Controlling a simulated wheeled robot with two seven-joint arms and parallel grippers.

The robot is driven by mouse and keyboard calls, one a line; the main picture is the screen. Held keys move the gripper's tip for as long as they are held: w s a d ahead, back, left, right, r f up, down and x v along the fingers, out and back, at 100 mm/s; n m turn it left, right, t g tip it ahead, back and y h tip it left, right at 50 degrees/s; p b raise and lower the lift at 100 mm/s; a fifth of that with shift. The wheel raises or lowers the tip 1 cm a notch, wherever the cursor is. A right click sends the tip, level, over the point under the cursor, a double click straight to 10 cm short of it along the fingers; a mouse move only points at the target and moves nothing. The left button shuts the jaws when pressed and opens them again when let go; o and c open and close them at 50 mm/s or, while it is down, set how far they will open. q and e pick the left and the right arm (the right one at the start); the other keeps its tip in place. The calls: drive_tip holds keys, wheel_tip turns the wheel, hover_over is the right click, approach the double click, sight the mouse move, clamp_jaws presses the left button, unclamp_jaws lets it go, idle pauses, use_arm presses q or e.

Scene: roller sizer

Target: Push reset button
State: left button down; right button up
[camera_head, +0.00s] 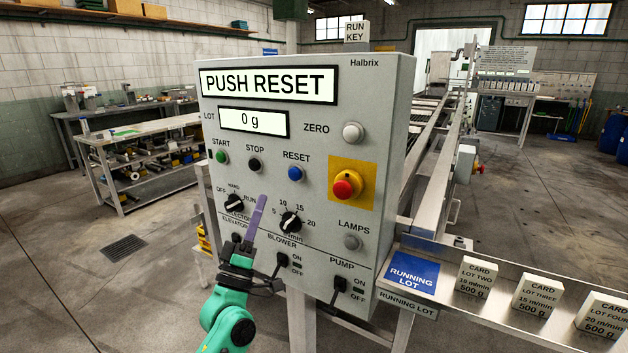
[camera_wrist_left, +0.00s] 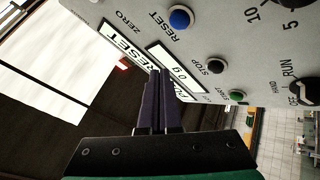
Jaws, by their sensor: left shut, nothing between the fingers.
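The blue RESET button (camera_head: 295,174) is on the grey control panel (camera_head: 375,100), right of the black STOP button (camera_head: 255,165) and the green START button (camera_head: 222,157). The panel's display (camera_head: 268,84) reads "PUSH RESET" and the lot display (camera_head: 254,122) reads "0 g". My left gripper (camera_head: 260,204) is shut and empty, its purple fingers pointing up in front of the panel's lower left, below and left of the RESET button. In the left wrist view the blue button (camera_wrist_left: 180,18) lies beyond the shut fingertips (camera_wrist_left: 158,75), apart from them. My right gripper is not in view.
A red emergency stop (camera_head: 347,186) on a yellow plate sits right of RESET. The rate knob (camera_head: 290,222), selector knob (camera_head: 234,203) and blower switch (camera_head: 282,262) stick out near my left gripper. A rail with lot cards (camera_head: 477,276) extends right. A workbench (camera_head: 140,130) stands behind left.

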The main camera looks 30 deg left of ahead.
sight(295, 174)
use_arm(q)
drive_tip(key=w+r+b, duration=0.1)
drive_tip(key=w+r, duration=0.1)
drive_tip(key=w, duration=0.6)
drive_tip(key=shift+d+n+t+y, duration=0.25)
drive_tip(key=shift+n+t+y, duration=0.05)
drive_tip(key=shift+t, duration=0.1)
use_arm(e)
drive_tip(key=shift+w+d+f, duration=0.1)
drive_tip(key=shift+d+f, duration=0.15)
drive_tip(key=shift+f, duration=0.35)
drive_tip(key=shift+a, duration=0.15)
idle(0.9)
use_arm(q)
drive_tip(key=shift+w, duration=0.1)
drive_tip(key=shift+w, duration=0.4)
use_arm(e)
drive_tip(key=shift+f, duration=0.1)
